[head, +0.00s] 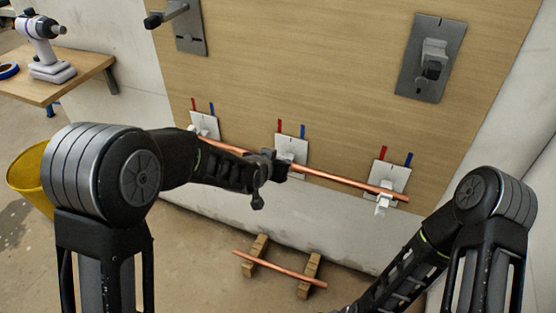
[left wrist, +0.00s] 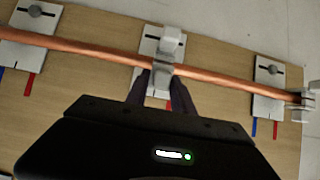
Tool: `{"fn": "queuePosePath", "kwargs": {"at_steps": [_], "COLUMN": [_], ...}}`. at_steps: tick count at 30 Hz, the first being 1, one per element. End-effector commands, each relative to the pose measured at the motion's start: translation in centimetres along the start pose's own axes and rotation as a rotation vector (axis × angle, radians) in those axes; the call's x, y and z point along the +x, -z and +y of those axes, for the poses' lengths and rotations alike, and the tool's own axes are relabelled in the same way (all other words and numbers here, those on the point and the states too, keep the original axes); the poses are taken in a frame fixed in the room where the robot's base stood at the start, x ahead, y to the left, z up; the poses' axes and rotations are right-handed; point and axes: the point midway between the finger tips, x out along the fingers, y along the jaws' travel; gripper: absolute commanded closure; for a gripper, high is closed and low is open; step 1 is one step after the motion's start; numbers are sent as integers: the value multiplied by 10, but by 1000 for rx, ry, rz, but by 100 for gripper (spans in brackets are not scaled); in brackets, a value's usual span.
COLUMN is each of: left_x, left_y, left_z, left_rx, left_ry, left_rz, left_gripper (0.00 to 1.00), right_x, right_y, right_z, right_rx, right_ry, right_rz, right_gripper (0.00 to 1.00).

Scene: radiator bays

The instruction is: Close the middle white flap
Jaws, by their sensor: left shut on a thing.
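The middle bracket's plate (head: 291,149) is on the wooden board, with a red and a blue mark above it. A copper pipe (head: 340,180) runs across the three brackets. My left gripper (head: 285,165) is at the middle bracket and mostly hides its clip. In the left wrist view, which is upside down to the head view, the middle white flap (left wrist: 172,42) shows beside the pipe (left wrist: 90,50). My left gripper (left wrist: 158,88) has its fingers shut on the clip's white part there. I cannot tell whether the flap is fully closed. My right gripper is out of view.
The right bracket (head: 391,178) has a white flap (head: 383,203) hanging below the pipe. The left bracket (head: 204,123) is partly behind my arm. A spare pipe (head: 280,269) lies on wooden blocks on the floor. A drill (head: 46,45) stands on a side table.

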Motion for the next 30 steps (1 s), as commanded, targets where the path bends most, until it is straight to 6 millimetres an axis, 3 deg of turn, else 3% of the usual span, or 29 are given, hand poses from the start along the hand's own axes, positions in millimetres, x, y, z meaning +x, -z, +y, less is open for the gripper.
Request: {"fn": "queuePosePath", "kwargs": {"at_steps": [2,3,7,19,30], "left_x": [0,0,0,-8,-65], "left_y": [-2,-2,-2,1,2], "left_z": [0,0,0,0,0], "left_rx": [0,0,0,1,0], "left_ry": [0,0,0,0,-1], "left_rz": [-5,-5,-3,1,0], "left_gripper": [100,70,59,58,58], "right_x": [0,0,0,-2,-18], "right_y": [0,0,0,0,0], "right_z": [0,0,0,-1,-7], "right_rx": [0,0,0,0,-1], "right_ry": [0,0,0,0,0], "right_rz": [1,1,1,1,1], "right_gripper": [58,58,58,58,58]}}
